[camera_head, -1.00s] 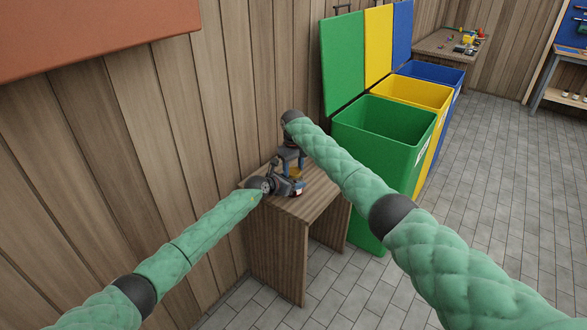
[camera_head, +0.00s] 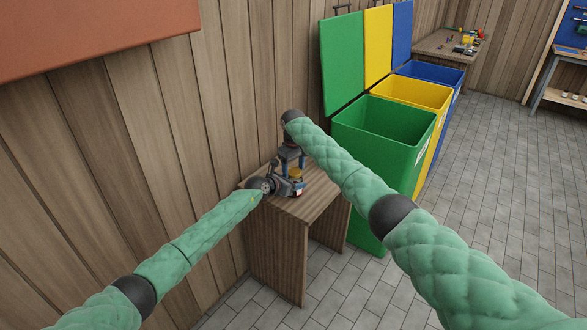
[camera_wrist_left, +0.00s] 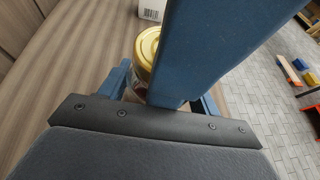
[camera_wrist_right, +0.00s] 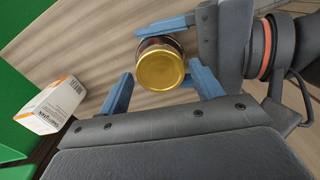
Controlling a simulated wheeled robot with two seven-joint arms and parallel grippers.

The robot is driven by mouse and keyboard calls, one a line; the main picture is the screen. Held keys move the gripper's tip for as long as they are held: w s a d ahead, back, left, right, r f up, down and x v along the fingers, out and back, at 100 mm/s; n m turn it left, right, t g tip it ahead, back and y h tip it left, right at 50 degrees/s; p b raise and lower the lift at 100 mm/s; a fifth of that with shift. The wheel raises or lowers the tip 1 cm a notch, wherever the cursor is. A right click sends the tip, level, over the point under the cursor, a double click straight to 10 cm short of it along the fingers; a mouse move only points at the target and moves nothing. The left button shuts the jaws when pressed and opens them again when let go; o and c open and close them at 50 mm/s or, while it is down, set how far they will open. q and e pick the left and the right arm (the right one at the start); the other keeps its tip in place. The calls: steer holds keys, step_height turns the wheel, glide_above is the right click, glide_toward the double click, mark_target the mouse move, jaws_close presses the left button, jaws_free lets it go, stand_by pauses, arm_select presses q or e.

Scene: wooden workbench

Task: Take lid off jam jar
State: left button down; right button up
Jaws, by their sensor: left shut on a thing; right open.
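The jam jar (camera_wrist_right: 158,43) stands on the small wooden table, with its gold lid (camera_wrist_right: 160,72) on top. The lid also shows in the head view (camera_head: 296,173) and the left wrist view (camera_wrist_left: 147,45). My left gripper (camera_head: 291,187) is shut on the jar's body from the side, and its fingers partly hide the glass. My right gripper (camera_head: 292,160) points down from above, open, with one finger on each side of the lid in the right wrist view. I see gaps between those fingers and the lid. One right finger hides part of the jar in the left wrist view.
A white box with orange print (camera_wrist_right: 55,105) stands on the table (camera_head: 308,208) near the jar. A wooden wall (camera_head: 190,110) is close on the left. An open green bin (camera_head: 385,130) stands just beyond the table, with yellow and blue bins behind it.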

step_height(320, 180, up, 4)
steer(key=shift+a+r, duration=0.1)
steer(key=shift+r, duration=0.05)
steer(key=shift+w+d+r, duration=0.15)
steer(key=shift+w+r, duration=0.05)
steer(key=shift+r, duration=0.35)
steer(key=shift+w+d+r, duration=0.15)
steer(key=shift+w+r, duration=0.05)
steer(key=shift+r, duration=0.3)
steer(key=shift+s+r+m, duration=0.1)
steer(key=shift+r+m, duration=0.3)
steer(key=shift+m, duration=0.4)
steer(key=shift+s+a+r+m, duration=0.1)
steer(key=shift+r+m, duration=0.05)
steer(key=shift+m, duration=0.95)
steer(key=m, duration=0.4)
steer(key=shift+s+a+r, duration=0.15)
steer(key=shift+s, duration=0.05)
steer(key=m, duration=0.3)
steer(key=shift+s, duration=0.1)
steer(key=shift+f+m, duration=0.3)
steer(key=shift+m, duration=0.1)
steer(key=shift+f, duration=3.7)
steer(key=shift+c, duration=0.3)
